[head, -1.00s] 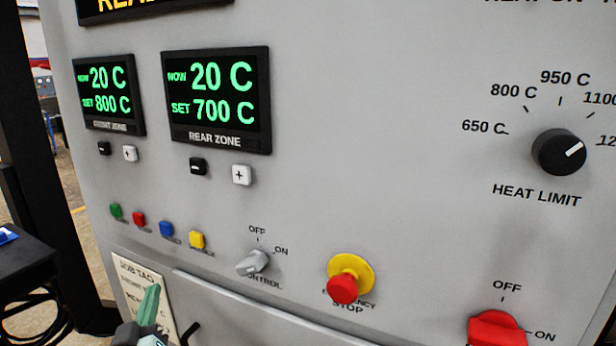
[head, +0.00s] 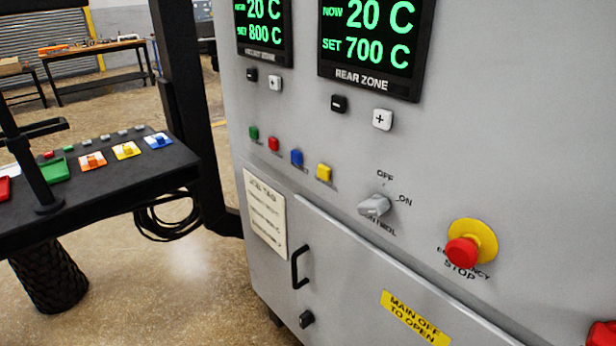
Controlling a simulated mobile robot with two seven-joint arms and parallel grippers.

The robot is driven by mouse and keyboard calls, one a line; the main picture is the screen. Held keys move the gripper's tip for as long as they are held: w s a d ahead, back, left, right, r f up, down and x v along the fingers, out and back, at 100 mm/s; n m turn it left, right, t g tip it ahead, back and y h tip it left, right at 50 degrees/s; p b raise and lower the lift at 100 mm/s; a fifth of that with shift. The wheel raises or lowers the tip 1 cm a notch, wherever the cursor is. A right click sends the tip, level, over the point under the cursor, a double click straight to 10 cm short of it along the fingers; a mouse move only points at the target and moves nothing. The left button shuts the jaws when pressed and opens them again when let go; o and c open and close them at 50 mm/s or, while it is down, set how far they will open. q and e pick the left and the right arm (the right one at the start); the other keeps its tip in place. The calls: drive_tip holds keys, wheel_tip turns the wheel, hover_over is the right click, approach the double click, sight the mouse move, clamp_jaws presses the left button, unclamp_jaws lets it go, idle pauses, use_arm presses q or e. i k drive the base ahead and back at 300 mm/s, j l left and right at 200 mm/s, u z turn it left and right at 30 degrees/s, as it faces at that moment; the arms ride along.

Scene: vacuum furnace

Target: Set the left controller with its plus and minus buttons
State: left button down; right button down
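The left controller (head: 263,33), labelled as the front zone, shows NOW 20 C and SET 800 C in green; its top is cut off. Its black minus button (head: 252,75) and white plus button (head: 275,83) sit just below it. To its right the rear zone controller (head: 369,48) reads NOW 20 C and SET 700 C, with its own minus button (head: 339,104) and plus button (head: 382,119). Neither of my grippers is in the head view now.
Below are small coloured buttons (head: 297,158), the control knob (head: 374,206), the emergency stop (head: 462,251), a job tag (head: 265,217) and a door handle (head: 299,266). A black table (head: 110,193) with coloured items stands left. Floor between is free.

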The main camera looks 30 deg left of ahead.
sight(275, 81)
drive_tip(key=k+j+u, duration=0.6)
drive_tip(key=u, duration=0.15)
drive_tip(key=k, duration=0.05)
